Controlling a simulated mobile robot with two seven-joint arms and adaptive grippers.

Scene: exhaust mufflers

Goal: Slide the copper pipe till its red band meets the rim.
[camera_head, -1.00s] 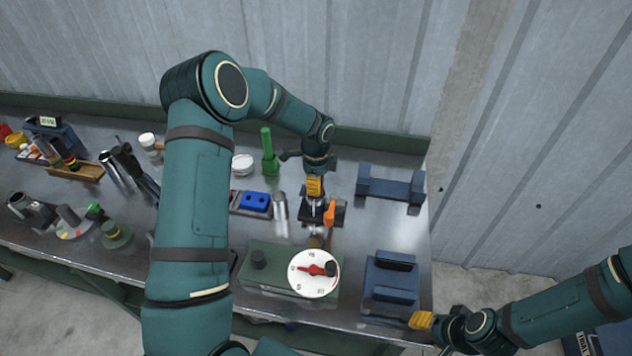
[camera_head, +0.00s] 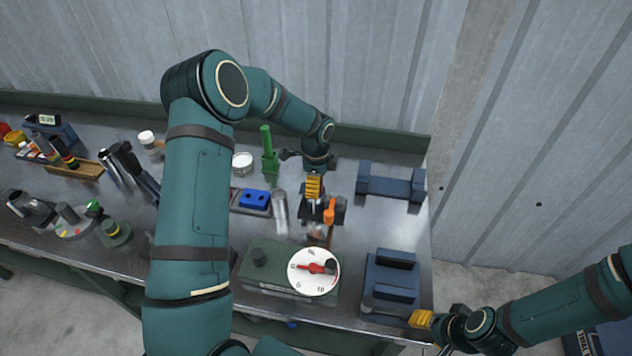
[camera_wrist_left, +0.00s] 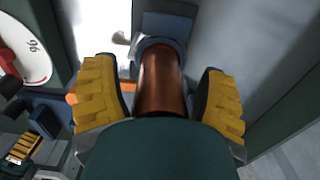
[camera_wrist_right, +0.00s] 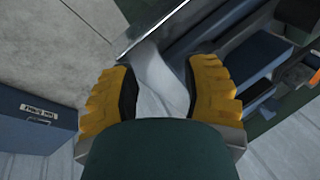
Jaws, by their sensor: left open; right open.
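The copper pipe (camera_wrist_left: 162,85) stands between the two yellow fingers of my left gripper (camera_wrist_left: 160,98) in the left wrist view, with a gap on both sides. Its far end meets a dark blue-grey round rim (camera_wrist_left: 158,42). A thin reddish line shows there, but I cannot tell how far it is from the rim. In the head view my left gripper (camera_head: 314,190) points down over a dark fixture with an orange lever (camera_head: 329,212); the pipe is mostly hidden there. My right gripper (camera_head: 424,320) is open and empty off the bench's front right corner, also in its wrist view (camera_wrist_right: 160,95).
A green box with a white dial (camera_head: 314,272) stands in front of the fixture. Blue cradles stand at the right (camera_head: 392,186) and front right (camera_head: 390,278). A green post (camera_head: 268,150) and a blue block (camera_head: 255,199) are to the left. Bare bench lies between the cradles.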

